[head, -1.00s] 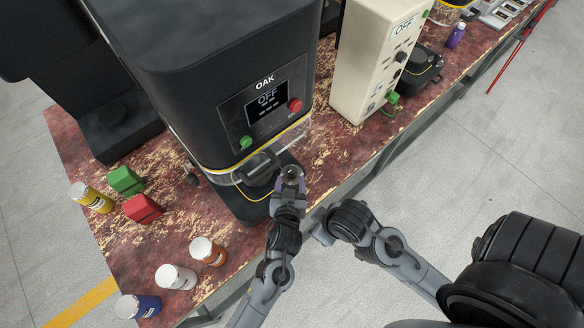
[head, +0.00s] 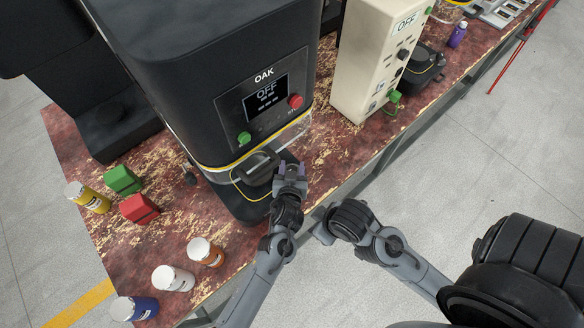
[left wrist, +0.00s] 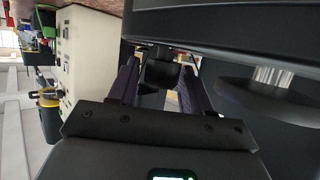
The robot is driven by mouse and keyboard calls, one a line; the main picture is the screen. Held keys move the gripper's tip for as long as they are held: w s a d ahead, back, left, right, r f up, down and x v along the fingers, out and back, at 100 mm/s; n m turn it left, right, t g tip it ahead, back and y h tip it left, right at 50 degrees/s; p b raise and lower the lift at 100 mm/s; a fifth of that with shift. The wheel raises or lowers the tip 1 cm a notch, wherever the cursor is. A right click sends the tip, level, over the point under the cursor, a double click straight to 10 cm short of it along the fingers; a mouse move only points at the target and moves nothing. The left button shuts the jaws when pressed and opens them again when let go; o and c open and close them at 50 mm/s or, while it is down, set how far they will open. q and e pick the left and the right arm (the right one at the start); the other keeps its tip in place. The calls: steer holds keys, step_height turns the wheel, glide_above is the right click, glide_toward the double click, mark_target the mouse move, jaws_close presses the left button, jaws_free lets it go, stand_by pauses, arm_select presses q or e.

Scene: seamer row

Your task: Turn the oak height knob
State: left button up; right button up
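The black oak seamer (head: 215,90) stands on the worn red bench, with OAK and OFF on its front panel. My left gripper (head: 291,170) is in front of its lower part, open, with fingers pointing at the machine. In the left wrist view, a dark block (left wrist: 161,73) lies between and beyond the open fingers (left wrist: 157,88); I cannot tell whether it is the height knob or whether the fingers touch it. A small dark knob (head: 190,176) shows at the machine's left side. My right arm is folded; its gripper is not visible.
A cream control box (head: 372,60) stands to the right. Green (head: 123,180) and red (head: 139,209) blocks and several jars sit at the left. A round plate on a metal post (left wrist: 262,98) is close at right.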

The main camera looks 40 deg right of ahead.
arm_select(q)
steer(key=c, duration=0.7)
steer(key=shift+w+a+f+m+g+h, duration=0.1)
steer(key=shift+m+g+h, duration=0.5)
steer(key=shift+m+g, duration=0.2)
steer(key=shift+m+g+h, duration=0.4)
steer(key=shift+m+g, duration=0.3)
steer(key=o, duration=0.9)
steer(key=shift+o, duration=0.2)
steer(key=shift+s+a+r, duration=0.3)
steer(key=shift+a, duration=0.05)
steer(key=p+v, duration=0.2)
steer(key=v, duration=0.7)
steer(key=shift+s+a, duration=0.25)
steer(key=shift+a, duration=0.1)
